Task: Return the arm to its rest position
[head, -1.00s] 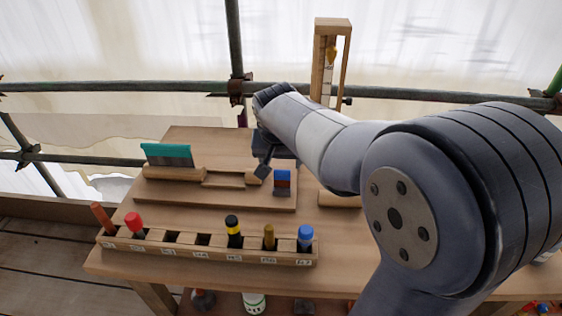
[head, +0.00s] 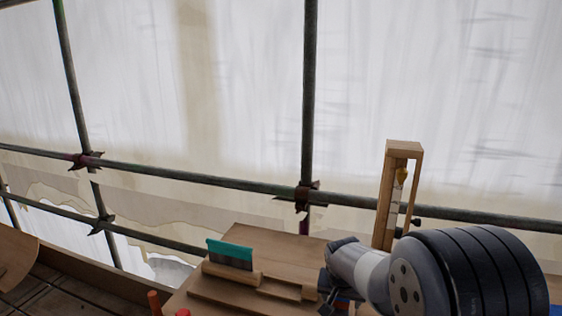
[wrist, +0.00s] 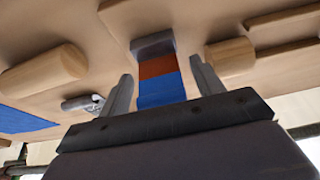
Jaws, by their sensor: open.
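My gripper (wrist: 162,70) is open in the wrist view, with its two grey fingers apart. A small block with orange-red and blue bands and a grey end (wrist: 160,72) appears between the fingers in the picture. I cannot tell whether it is level with the fingertips or beyond them; no finger visibly touches it. In the head view my arm (head: 375,272) reaches over the wooden bench from the lower right. Its gripper end is at the lower edge of that picture, and its fingers are mostly cut off or hard to make out.
A teal-backed comb-like tool (head: 230,252) stands on the bench board, left of my arm. A tall wooden frame with an hourglass-like insert (head: 404,150) rises behind the arm. Scaffold tubes (head: 306,110) and pale sheeting lie beyond. Open space lies above the bench.

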